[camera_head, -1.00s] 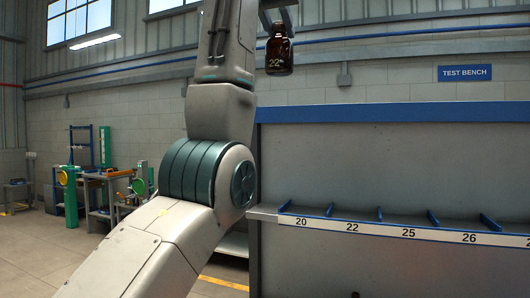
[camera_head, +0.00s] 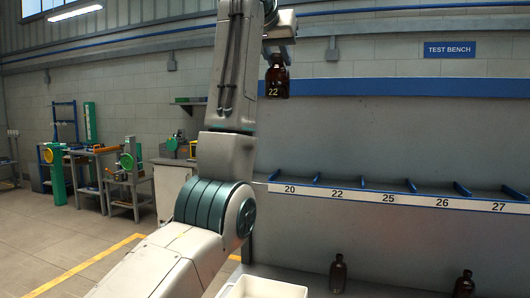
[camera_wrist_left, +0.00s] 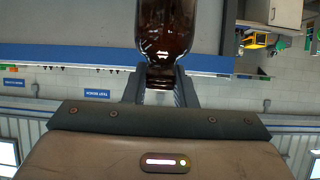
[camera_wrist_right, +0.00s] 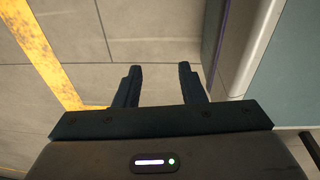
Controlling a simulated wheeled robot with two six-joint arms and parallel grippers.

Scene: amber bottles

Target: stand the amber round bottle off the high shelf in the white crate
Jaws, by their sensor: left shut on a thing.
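An amber round bottle (camera_head: 277,82) marked 22 hangs upright from my left gripper (camera_head: 277,57), in front of the bench's blue top edge. In the left wrist view the fingers of my left gripper (camera_wrist_left: 160,88) are shut on the neck of the bottle (camera_wrist_left: 166,28). The white crate (camera_head: 264,288) shows in part at the bottom of the head view, well below the bottle and apart from it; its lower part is cut off. My right gripper (camera_wrist_right: 157,85) is open and empty over the floor in the right wrist view.
A narrow numbered shelf (camera_head: 400,198) with blue dividers runs across the bench. Below it, two amber bottles stand, one in the middle (camera_head: 338,273) and one at right (camera_head: 464,284). Work tables (camera_head: 125,180) stand far off at left, across open floor.

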